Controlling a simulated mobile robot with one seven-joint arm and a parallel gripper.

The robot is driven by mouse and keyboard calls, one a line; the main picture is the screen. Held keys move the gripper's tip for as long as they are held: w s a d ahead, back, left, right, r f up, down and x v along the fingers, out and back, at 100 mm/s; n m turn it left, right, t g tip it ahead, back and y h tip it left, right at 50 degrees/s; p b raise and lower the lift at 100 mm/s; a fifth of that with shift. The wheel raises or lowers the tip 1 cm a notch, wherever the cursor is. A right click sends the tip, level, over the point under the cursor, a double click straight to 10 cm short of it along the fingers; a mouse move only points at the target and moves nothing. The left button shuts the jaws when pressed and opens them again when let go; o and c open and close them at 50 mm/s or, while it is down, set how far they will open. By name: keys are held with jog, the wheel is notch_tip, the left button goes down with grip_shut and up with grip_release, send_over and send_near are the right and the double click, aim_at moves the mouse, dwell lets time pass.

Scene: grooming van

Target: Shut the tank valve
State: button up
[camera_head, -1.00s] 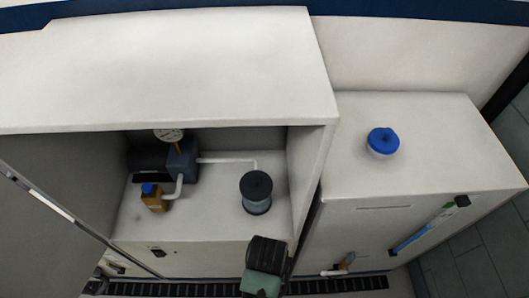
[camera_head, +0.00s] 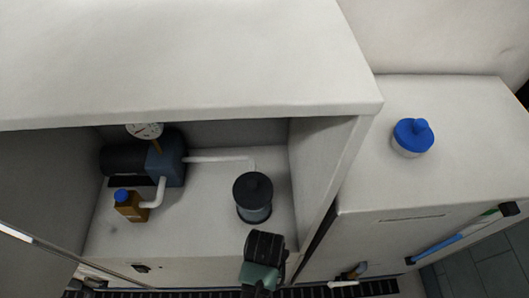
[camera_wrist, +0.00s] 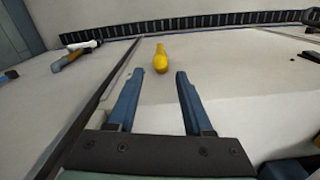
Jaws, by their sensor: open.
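The white tank (camera_head: 440,180) with a blue cap (camera_head: 413,135) stands right of the cabinet. Low on its front is a fitting with an orange-brown handle and white spout (camera_head: 347,276), also visible at the upper left of the wrist view (camera_wrist: 72,58). A yellow handle (camera_wrist: 160,60) shows ahead on the pale front panel in the wrist view; in the head view I cannot make it out. Which of these is the tank valve is not certain. My gripper (camera_wrist: 159,74) is open and empty, its fingertips either side of the yellow handle in the picture, apparently short of it.
The open cabinet (camera_head: 345,150) holds a blue pump (camera_head: 166,165) with a gauge (camera_head: 145,130), a brown bottle (camera_head: 131,208) and a dark-lidded canister (camera_head: 253,198). A dark gap (camera_wrist: 92,105) separates cabinet and tank. A floor grate (camera_wrist: 190,25) runs along the bottom.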

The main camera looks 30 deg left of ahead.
notch_tip(320, 180, down, 12)
jog(key=shift+r+b, duration=0.25)
jog(key=shift+b, duration=0.9)
grip_shut()
dwell(0.6)
